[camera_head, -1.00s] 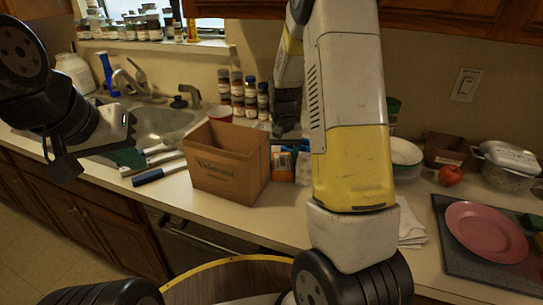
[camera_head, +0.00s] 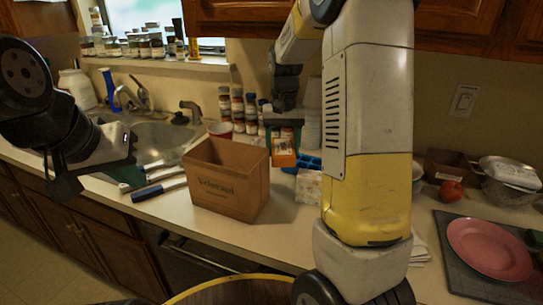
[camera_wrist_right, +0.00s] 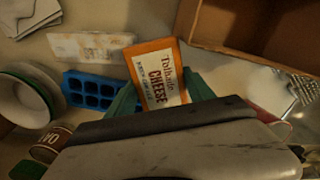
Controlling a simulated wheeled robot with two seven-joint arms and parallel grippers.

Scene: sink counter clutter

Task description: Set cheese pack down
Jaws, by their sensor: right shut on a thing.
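The cheese pack (camera_head: 284,154), orange with a white label, hangs upright in my right gripper (camera_head: 284,122), just right of the cardboard box. It also shows in the right wrist view (camera_wrist_right: 157,72), label facing the camera, between the green fingers of the right gripper (camera_wrist_right: 162,92). It appears raised above the counter (camera_head: 290,222). My left gripper (camera_head: 97,168) is empty at the left, in front of the sink, with its fingers apart.
The open cardboard box (camera_head: 226,182) stands left of the pack. A blue ice tray (camera_head: 308,163) and a pale flat pack (camera_head: 308,187) lie beside it. Spice jars (camera_head: 238,108) line the wall. A pink plate (camera_head: 488,248) is far right. The front counter strip is clear.

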